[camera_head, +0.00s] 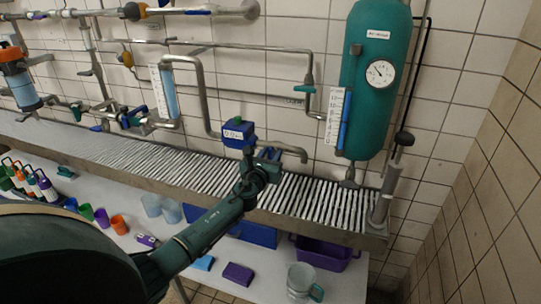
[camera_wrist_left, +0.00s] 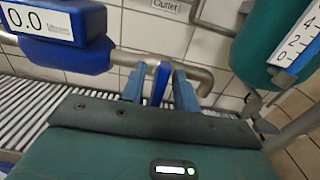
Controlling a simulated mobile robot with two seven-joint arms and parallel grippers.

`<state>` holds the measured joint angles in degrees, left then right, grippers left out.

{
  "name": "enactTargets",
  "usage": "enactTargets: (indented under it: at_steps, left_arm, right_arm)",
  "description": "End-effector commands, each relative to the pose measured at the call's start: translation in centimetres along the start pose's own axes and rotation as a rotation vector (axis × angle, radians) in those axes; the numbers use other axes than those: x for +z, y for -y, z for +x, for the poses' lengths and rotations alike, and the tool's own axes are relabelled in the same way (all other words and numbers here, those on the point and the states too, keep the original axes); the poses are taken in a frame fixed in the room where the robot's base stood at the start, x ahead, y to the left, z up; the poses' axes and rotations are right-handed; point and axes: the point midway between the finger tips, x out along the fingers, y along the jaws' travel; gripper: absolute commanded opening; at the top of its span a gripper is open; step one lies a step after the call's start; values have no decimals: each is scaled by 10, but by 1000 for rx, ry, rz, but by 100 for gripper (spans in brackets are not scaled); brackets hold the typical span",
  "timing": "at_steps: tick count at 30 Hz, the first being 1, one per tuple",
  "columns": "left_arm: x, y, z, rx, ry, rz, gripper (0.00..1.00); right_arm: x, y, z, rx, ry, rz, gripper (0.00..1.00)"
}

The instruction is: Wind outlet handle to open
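The outlet handle (camera_wrist_left: 160,84) is a blue lever on the grey outlet pipe, seen upright in the left wrist view. My left gripper (camera_wrist_left: 159,88) is open, with one finger on each side of the handle and a gap showing on both sides. In the head view my left gripper (camera_head: 269,154) is at the outlet pipe (camera_head: 294,150), just right of the blue meter (camera_head: 238,133); there the handle is hard to tell from the fingers. The meter in the left wrist view (camera_wrist_left: 75,55) reads 0.0 litres. My right gripper is not in view.
The teal tank (camera_head: 376,95) with a gauge stands right of the gripper. A slatted grating (camera_head: 310,199) runs below the pipe. The table (camera_head: 345,285) under it holds a clear jug (camera_head: 300,280), a purple bin (camera_head: 322,254) and cups. A tiled wall stands behind.

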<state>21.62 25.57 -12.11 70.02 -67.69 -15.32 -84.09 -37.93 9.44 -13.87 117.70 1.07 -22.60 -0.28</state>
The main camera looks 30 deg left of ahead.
Motion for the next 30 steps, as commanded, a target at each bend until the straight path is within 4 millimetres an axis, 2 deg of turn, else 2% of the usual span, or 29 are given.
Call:
enactTargets:
  at_steps: [1,11,23,30]
  left_arm:
    - [0,0,0,0,0,0,26]
    - [0,0,0,0,0,0,0]
    - [-1,0,0,0,-1,-26,0]
    - [-2,-2,0,1,0,-146,0]
  right_arm:
    - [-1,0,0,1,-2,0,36]
    - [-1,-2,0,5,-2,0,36]
    - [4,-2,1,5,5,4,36]
    - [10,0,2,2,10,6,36]
